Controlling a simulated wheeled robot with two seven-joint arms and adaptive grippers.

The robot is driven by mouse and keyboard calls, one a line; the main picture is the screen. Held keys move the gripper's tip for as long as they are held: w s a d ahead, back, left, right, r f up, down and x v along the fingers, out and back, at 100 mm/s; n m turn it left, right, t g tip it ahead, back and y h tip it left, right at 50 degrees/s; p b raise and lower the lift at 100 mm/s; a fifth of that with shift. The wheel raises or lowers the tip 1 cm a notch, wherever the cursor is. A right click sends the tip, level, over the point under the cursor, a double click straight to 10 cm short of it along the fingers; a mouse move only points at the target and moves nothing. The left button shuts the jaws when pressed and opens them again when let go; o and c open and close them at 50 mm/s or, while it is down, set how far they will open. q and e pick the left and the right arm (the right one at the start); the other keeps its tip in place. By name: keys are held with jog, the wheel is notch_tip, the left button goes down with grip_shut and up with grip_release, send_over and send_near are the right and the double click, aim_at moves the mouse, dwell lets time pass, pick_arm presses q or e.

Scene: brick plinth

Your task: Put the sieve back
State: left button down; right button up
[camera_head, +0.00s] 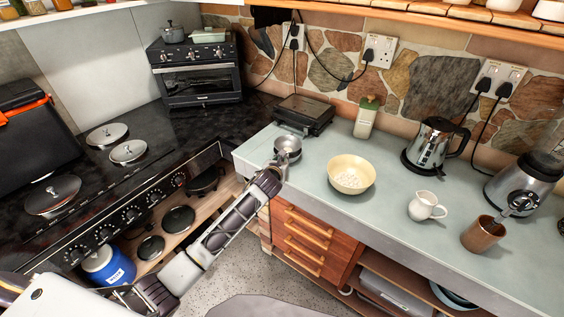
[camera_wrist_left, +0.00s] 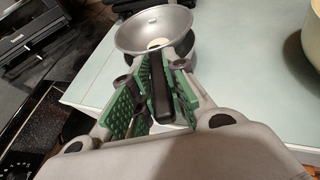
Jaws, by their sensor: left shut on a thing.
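The sieve (camera_head: 288,145) is a small silver bowl at the left front corner of the pale counter (camera_head: 320,200). My left gripper (camera_head: 278,163) reaches up to it from the lower left. In the left wrist view the sieve bowl (camera_wrist_left: 150,28) faces up beyond the fingers, with a pale round spot near its bottom. Its dark handle lies between the green pads of my left gripper (camera_wrist_left: 158,88), which is shut on it. A dark rounded shape shows under the bowl; I cannot tell whether the sieve rests on it.
A cream bowl with white contents (camera_head: 350,176) stands right of the sieve. A dark flat grill (camera_head: 304,113) and a green-topped bottle (camera_head: 366,117) stand behind. Kettle (camera_head: 432,147), white jug (camera_head: 426,206), brown cup (camera_head: 483,234) and blender (camera_head: 525,180) are farther right. The black stove (camera_head: 110,165) is left.

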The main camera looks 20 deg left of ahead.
pick_arm(q)
jog(key=shift+f, duration=0.65)
jog(key=c, duration=1.4)
grip_release()
jog(key=shift+r, duration=0.1)
jog(key=shift+r, duration=0.45)
jog(key=shift+v, duration=6.05)
jog(key=shift+a, duration=0.1)
jog(key=shift+f, duration=0.1)
